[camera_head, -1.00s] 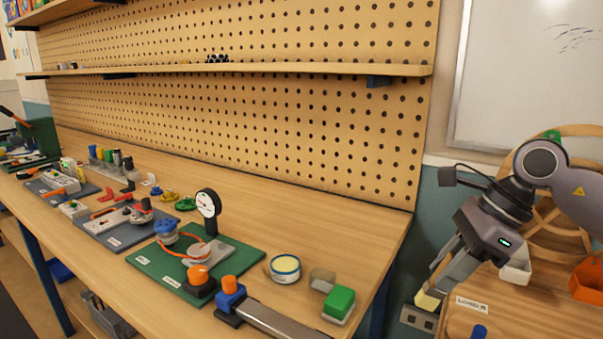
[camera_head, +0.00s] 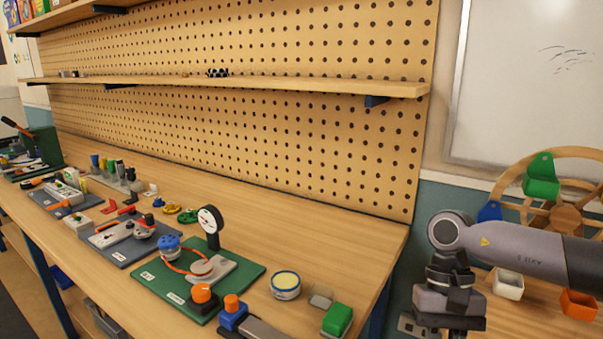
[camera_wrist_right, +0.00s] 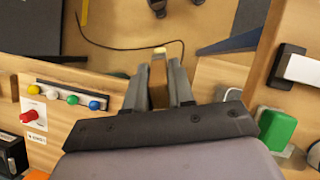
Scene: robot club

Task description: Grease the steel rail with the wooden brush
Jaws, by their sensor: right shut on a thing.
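In the wrist view my right gripper (camera_wrist_right: 159,68) is shut on a wooden piece with a pale yellow tip, which I take for the brush (camera_wrist_right: 159,95). It is held over the gap beside the bench, apart from the rail. The steel rail (camera_head: 264,331) is a grey bar at the bench's front, with a blue end block and orange knob; the near part is cut off. A round tin with yellowish content (camera_head: 286,284), perhaps the grease, stands behind it. My left gripper is not in view.
A green block (camera_head: 337,319) and a grey block (camera_head: 321,297) stand near the bench's right end. A green board with a dial gauge (camera_head: 210,221) is left of the tin. White and orange bins (camera_head: 579,304) are at right. A cable (camera_wrist_right: 130,47) lies on the floor.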

